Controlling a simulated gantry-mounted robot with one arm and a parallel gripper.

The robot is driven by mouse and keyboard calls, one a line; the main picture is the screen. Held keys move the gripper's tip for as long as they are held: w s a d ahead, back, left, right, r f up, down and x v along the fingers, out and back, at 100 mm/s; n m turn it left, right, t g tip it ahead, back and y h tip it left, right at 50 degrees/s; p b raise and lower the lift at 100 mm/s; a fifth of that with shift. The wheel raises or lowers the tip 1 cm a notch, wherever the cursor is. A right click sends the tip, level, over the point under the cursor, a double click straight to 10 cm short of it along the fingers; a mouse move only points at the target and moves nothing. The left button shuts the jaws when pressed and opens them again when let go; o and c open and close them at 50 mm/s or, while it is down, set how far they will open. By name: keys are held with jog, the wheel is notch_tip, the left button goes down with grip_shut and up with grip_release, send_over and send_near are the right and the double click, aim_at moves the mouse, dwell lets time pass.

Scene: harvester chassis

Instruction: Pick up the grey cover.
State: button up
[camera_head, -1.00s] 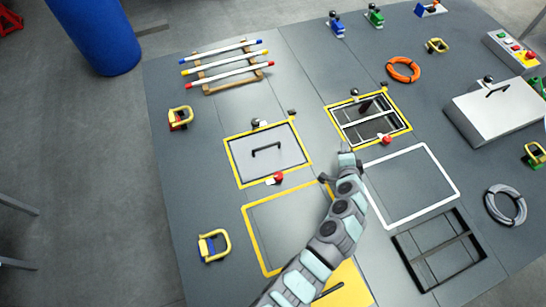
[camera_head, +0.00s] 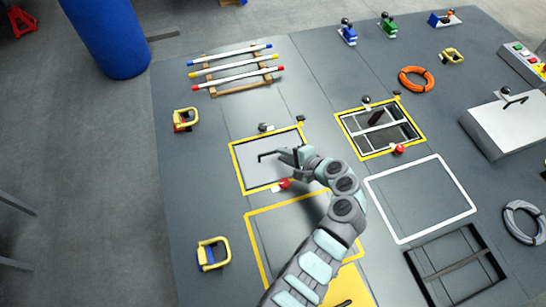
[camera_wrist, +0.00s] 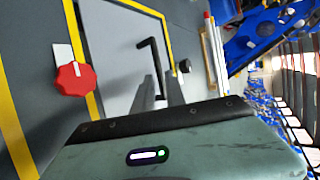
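The grey cover (camera_head: 262,172) is a flat panel with a black bar handle (camera_head: 272,155), lying inside a yellow-outlined square. My gripper (camera_head: 292,156) is over the right part of the cover, close to the right end of the handle.
Red knobs (camera_head: 284,183) and black knobs (camera_head: 264,127) flank the cover. An open yellow-framed hatch (camera_head: 412,147) is to the right. A white-outlined square (camera_head: 420,199) is bare. A yellow cover (camera_head: 350,285) lies partly under my arm. Coloured rods (camera_head: 238,68) lie behind.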

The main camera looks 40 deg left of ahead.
aim_at(274, 152)
jog(key=x, duration=0.3)
jog(key=shift+s+a+f, duration=0.1)
jog(key=shift+s+a, duration=0.2)
jog(key=shift+a, duration=0.05)
jog(key=shift+w+a+f, duration=0.15)
jog(key=shift+a+f, duration=0.2)
jog(key=shift+a, duration=0.15)
jog(key=shift+c, duration=0.2)
grip_shut()
dwell(0.6)
